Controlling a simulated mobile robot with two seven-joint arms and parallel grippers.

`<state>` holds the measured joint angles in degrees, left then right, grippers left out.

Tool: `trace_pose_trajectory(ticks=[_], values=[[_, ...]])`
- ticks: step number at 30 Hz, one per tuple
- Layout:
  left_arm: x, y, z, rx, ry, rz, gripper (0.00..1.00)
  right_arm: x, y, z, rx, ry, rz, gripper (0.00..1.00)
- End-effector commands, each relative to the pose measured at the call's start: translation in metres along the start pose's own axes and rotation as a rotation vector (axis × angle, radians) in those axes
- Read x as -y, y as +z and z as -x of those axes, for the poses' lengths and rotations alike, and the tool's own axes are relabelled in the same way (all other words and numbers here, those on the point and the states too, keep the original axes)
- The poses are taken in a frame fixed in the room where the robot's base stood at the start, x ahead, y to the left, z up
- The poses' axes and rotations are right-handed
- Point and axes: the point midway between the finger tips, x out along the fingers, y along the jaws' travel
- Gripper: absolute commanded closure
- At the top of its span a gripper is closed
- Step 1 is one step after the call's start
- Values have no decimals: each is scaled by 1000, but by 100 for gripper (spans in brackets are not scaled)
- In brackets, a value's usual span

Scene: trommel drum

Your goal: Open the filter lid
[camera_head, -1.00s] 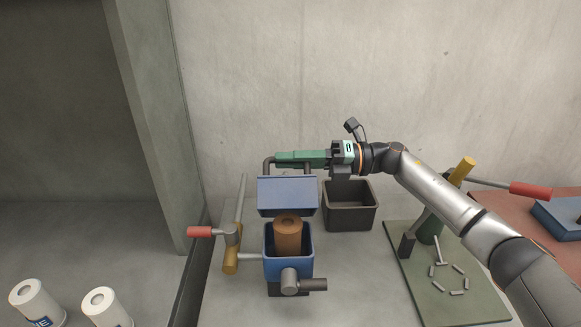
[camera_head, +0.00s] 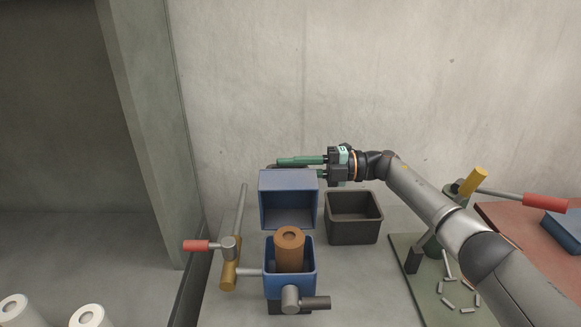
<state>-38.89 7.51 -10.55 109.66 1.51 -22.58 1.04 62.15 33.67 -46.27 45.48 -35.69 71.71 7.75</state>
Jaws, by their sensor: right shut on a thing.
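The blue filter housing (camera_head: 270,283) stands in the lower middle with its top uncovered. A brown filter cartridge (camera_head: 289,262) with a round hole in its top stands inside it. The blue filter lid (camera_head: 289,203) is swung up behind the housing, and its hollow inner side faces me. My right gripper (camera_head: 298,168), with green fingers, is shut on the lid's dark handle at the lid's upper edge. The fingers hide most of the handle. My left gripper is not in view.
A dark open bin (camera_head: 353,237) stands right of the lid. A red-handled lever (camera_head: 197,245) is left of the housing. A green board (camera_head: 423,307) with small loose pegs and a red-handled press lever (camera_head: 545,202) are at right. Two white rolls (camera_head: 90,317) are at lower left.

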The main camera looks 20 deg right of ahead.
Motion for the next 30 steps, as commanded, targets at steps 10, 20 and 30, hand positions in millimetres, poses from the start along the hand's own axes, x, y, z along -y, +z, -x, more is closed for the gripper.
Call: trace_pose_trajectory(ticks=[10, 20, 30], values=[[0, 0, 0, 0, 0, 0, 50, -3, 2, 1, 5, 5, -2, 100], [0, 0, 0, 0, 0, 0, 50, -2, 1, 1, 3, 3, -2, 53], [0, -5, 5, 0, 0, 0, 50, -12, -1, 0, 1, 2, -1, 53]])
